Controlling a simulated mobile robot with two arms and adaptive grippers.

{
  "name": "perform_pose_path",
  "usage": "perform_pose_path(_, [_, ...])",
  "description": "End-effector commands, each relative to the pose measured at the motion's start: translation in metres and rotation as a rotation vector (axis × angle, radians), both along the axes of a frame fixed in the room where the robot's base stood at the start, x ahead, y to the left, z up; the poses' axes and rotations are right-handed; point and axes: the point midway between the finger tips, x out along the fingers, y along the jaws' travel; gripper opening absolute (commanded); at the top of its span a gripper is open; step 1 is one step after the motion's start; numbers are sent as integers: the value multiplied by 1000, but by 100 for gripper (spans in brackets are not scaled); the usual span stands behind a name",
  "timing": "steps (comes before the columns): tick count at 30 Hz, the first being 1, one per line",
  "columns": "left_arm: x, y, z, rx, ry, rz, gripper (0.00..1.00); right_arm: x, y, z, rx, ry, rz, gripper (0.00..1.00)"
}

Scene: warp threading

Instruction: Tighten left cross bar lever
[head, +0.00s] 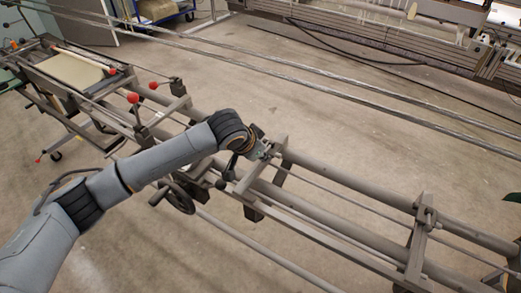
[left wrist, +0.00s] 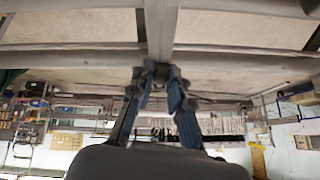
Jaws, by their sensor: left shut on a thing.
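The left cross bar (head: 268,181) is a short grey bar lying across the long grey tubes of the frame. My left gripper (head: 264,150) is at its far end, partly hidden by my own wrist. In the left wrist view, my left gripper (left wrist: 160,77) has its two blue-grey fingers closed in on a small dark part, seemingly the lever (left wrist: 161,72), at the end of a grey bar (left wrist: 162,30). The fingers cover most of the lever, so its angle cannot be told. My right gripper shows in neither view.
Another cross bar (head: 418,238) sits farther right on the tubes. Red-knobbed levers (head: 133,98) and a dark handwheel (head: 178,197) are on the left part of the machine. Long metal rails (head: 330,93) run behind. Concrete floor (head: 400,150) shows between.

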Motion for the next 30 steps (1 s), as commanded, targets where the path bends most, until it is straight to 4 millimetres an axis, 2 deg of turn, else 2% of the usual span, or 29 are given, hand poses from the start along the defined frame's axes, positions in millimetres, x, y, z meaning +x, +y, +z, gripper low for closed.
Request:
perform_pose_path(6, [-1,0,-2,2,3,0,0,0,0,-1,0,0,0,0])
perform_pose_path(7, [-1,0,-2,2,3,0,22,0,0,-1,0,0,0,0])
perform_pose_path(10, [-1,0,-2,3,4,0,40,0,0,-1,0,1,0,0])
perform_pose_path(22, [-3,2,5,1,2,-2,40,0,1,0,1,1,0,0])
perform_pose_path(26, [-12,8,21,1,1,-3,40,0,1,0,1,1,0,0])
perform_pose_path(30, [-27,17,47,0,0,-1,40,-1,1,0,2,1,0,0])
